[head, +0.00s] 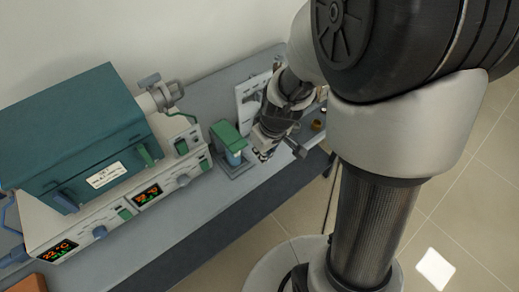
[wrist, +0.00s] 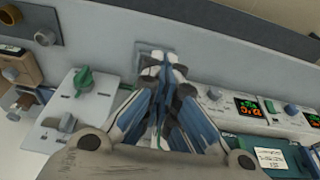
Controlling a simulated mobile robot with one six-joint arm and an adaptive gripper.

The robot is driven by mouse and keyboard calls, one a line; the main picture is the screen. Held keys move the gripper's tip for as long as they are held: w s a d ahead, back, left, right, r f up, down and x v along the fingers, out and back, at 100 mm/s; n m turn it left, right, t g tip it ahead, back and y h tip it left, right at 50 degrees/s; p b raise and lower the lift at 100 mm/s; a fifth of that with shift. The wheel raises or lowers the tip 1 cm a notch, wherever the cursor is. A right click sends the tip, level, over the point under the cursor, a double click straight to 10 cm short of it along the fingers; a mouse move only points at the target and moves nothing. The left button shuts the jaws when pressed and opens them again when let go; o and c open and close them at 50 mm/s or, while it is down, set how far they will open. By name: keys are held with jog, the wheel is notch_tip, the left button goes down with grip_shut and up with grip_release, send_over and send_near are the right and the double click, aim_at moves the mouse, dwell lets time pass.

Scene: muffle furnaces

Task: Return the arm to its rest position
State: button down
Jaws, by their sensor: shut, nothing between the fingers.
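My gripper (head: 264,152) is over the right part of the grey bench (head: 160,232) in the head view, just right of a small green-topped stand (head: 229,140). In the wrist view my gripper (wrist: 165,62) has its fingers together, with nothing between them. The fingertips overlap a small square plate (wrist: 144,48) on the bench; I cannot tell whether they touch it. My arm reaches down from the upper right of the head view and hides part of the bench's right end.
A teal muffle furnace (head: 75,135) with lit displays (head: 147,196) stands on the bench at left. A white panel (head: 246,98) stands behind my gripper. In the wrist view, a white plate with a green knob (wrist: 84,82) lies left.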

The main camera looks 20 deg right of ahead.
dwell(0.3)
jog(key=s+a+r+m+t, duration=0.1)
jog(key=s+r, duration=0.7)
jog(key=r, duration=0.1)
jog(key=s+a+r+m+t, duration=0.1)
jog(key=s+a+r+m, duration=0.1)
jog(key=s+r, duration=0.7)
jog(key=shift+r+m+h, duration=0.15)
jog(key=shift+m+h, duration=0.15)
jog(key=shift+h, duration=0.1)
jog(key=shift+w, duration=0.1)
